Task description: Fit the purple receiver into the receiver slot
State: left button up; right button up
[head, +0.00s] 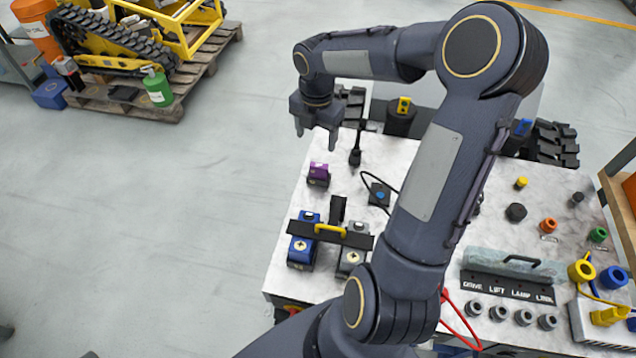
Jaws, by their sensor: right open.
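The purple receiver (318,170), a small block with a dark lower part, sits near the left edge of the pale work surface (400,160). My right gripper (316,136) points down above and behind it, with its fingers apart and nothing between them. A gap shows between the fingertips and the receiver in the picture. I cannot tell which place is the receiver slot; my right arm covers the middle of the surface. My left gripper is out of view.
A blue battery-like block (303,252) and a grey one (350,262) stand under a black bar with a yellow handle (331,229). A dark box with a blue button (380,193) and cable lies nearby. Round caps and connectors fill the right side. Open floor lies left.

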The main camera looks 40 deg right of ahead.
jog(key=s+a+r+m+t+y, duration=0.2)
jog(key=s+a+r+m, duration=0.1)
jog(key=s+a+m, duration=0.4)
jog(key=s+a+r+m+t+y, duration=0.2)
jog(key=s+a+m, duration=0.6)
jog(key=s+m, duration=0.5)
jog(key=r+m+t, duration=0.1)
jog(key=m, duration=0.3)
jog(key=shift+a+r, duration=0.15)
jog(key=shift+r, duration=0.25)
jog(key=shift+s, duration=0.1)
